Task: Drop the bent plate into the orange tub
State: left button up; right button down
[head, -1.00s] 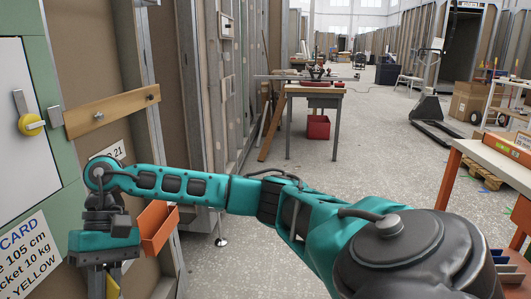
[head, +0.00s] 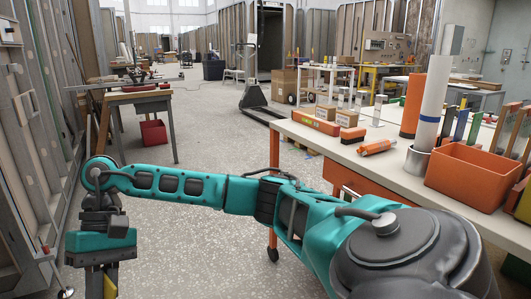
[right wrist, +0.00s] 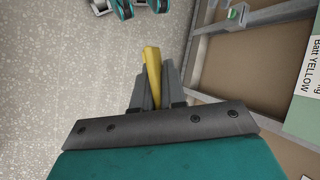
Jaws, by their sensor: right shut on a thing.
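My right gripper (head: 105,284) hangs at the lower left of the head view, its fingers cut by the frame's bottom edge. It is shut on a yellow piece, which I take as the bent plate (head: 110,288). In the right wrist view the plate (right wrist: 152,64) stands between the two grey fingers (right wrist: 153,80) and sticks out past them; its bend is hard to make out. An open orange tub (head: 468,186) sits on the workbench at the right, well apart from my gripper. Its inside is mostly hidden. My left gripper is not in view.
The white-topped workbench (head: 345,150) also holds a white roll in a metal cup (head: 416,163), an orange cylinder (head: 411,104), an orange tool (head: 377,147) and small boxes (head: 315,122). A red bin (head: 153,133) is under the left table. Open floor (head: 215,140) lies between.

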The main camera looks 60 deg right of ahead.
aim_at(468, 204)
jog(key=z, duration=3.3)
